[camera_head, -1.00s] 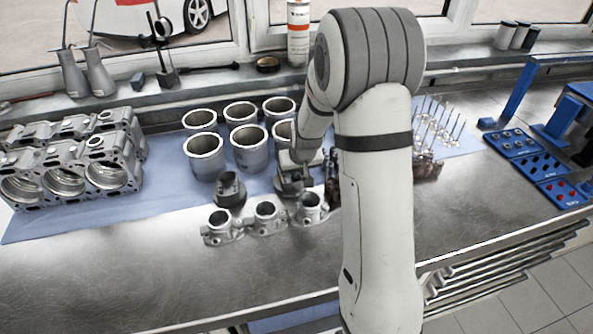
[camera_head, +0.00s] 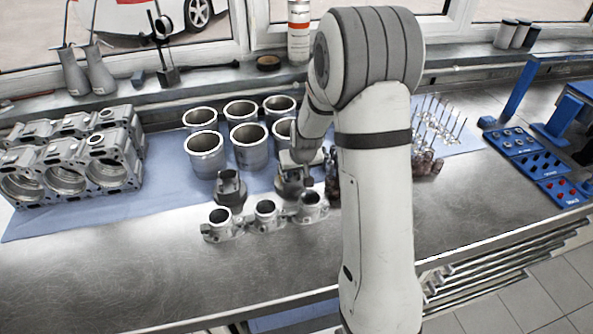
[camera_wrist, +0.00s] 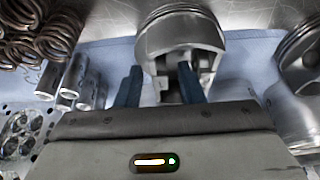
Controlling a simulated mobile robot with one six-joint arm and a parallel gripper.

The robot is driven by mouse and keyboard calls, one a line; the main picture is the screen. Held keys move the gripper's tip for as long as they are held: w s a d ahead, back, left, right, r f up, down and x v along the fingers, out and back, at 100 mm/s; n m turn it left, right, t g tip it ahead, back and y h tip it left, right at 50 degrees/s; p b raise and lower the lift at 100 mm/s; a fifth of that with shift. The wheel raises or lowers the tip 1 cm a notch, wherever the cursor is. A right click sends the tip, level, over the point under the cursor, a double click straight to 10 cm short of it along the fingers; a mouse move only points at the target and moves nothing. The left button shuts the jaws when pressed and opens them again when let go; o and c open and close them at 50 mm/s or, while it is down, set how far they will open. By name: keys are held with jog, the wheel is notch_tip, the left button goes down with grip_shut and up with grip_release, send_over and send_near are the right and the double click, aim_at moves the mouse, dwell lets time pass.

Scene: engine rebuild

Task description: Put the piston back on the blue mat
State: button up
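The grey metal piston (camera_head: 289,188) stands at the front edge of the blue mat (camera_head: 150,180), directly below my gripper. In the wrist view the piston (camera_wrist: 180,40) shows its ringed crown away from me and a dark opening in its skirt. My gripper (camera_wrist: 160,70) has its two dark fingers apart, overlapping the near side of the piston; no firm grip is visible. In the head view my arm hides part of the gripper. A second similar piston (camera_head: 231,188) stands to the left, also seen at the right of the wrist view (camera_wrist: 302,62).
Several cylinder liners (camera_head: 205,155) stand behind. A metal engine block (camera_head: 85,165) is at the left. Springs (camera_wrist: 40,35) and small cylinders (camera_wrist: 72,80) crowd the left of the wrist view.

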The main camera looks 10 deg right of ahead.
jog(key=b+v, duration=0.2)
jog(key=v, duration=1)
jog(key=s+a+r, duration=0.1)
jog(key=s+r, duration=0.2)
jog(key=s, duration=0.9)
jog(key=s+a+r+g, duration=0.1)
jog(key=s+r, duration=0.2)
jog(key=s, duration=0.9)
jog(key=shift+s+a, duration=0.2)
jog(key=shift+a, duration=0.15)
jog(key=shift+r, duration=0.15)
